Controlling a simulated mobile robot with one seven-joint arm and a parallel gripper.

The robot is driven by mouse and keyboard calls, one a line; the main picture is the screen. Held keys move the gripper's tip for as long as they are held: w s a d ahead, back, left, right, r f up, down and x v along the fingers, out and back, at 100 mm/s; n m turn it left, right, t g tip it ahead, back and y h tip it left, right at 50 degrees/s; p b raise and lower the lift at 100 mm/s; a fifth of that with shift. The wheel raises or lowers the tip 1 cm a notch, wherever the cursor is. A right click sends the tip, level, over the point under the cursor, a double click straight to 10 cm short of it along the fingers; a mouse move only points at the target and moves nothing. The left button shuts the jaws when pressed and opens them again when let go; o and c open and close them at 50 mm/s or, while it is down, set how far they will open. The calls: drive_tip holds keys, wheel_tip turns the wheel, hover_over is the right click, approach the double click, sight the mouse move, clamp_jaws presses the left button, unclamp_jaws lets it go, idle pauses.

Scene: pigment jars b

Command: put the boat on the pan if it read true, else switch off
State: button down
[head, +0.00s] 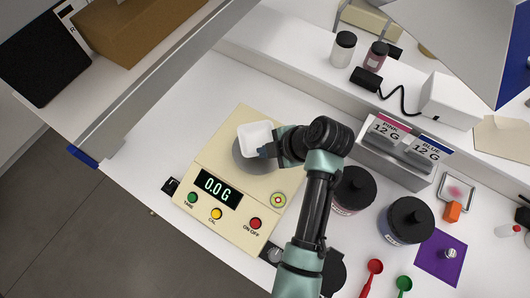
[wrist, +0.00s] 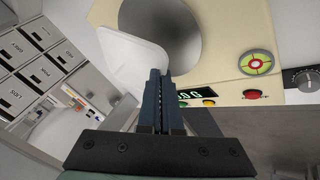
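The white weighing boat (head: 255,136) is at my gripper (head: 268,151), over the upper left part of the round grey pan (head: 246,160). In the wrist view my gripper (wrist: 160,75) has its fingers together at the edge of the boat (wrist: 135,58), which covers part of the pan (wrist: 180,40). I cannot tell whether the boat touches the pan. The cream balance (head: 212,158) has a lit green display (head: 217,189) reading 0.0 G. Below it are a green TARE button (head: 189,200), a yellow CAL button (head: 215,213) and a red ON/OFF button (head: 255,223).
A round level (head: 278,200) sits on the balance. Two dark-lidded jars (head: 353,190) (head: 405,220) stand right of my arm. Behind them are the PINK and BLUE 12 G weights (head: 388,128). Red (head: 374,268) and green (head: 404,284) scoops lie at the front right.

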drive_tip(key=shift+f+p, duration=0.35)
drive_tip(key=shift+f, duration=1.5)
drive_tip(key=shift+f, duration=0.1)
drive_tip(key=c, duration=1.1)
unclamp_jaws()
drive_tip(key=b+v, duration=0.2)
drive_tip(key=v, duration=1)
drive_tip(key=w+r+m+t+h, duration=0.1)
drive_tip(key=w+r+m+t, duration=0.3)
drive_tip(key=r, duration=0.5)
drive_tip(key=w+a+r+m+t+h, duration=0.1)
drive_tip(key=w+r+m+t+h, duration=0.25)
drive_tip(key=r, duration=0.55)
drive_tip(key=w+r+m+t, duration=0.35)
drive_tip(key=w+r, duration=0.25)
drive_tip(key=r, duration=0.4)
drive_tip(key=s+a+r+m+t, duration=0.2)
drive_tip(key=s+r+m+t, duration=0.1)
drive_tip(key=r, duration=0.6)
drive_tip(key=s+a+r+m+t, duration=0.2)
drive_tip(key=s+r+t, duration=0.3)
drive_tip(key=r, duration=0.5)
drive_tip(key=s+a+r+m+t+h, duration=0.1)
drive_tip(key=s+a+r+m+t, duration=0.1)
drive_tip(key=s+r+m+t, duration=0.2)
drive_tip(key=s+r+m, duration=0.1)
drive_tip(key=s+r, duration=0.2)
drive_tip(key=r, duration=0.2)
drive_tip(key=shift+s+r, duration=0.15)
drive_tip(key=shift+r, duration=0.25)
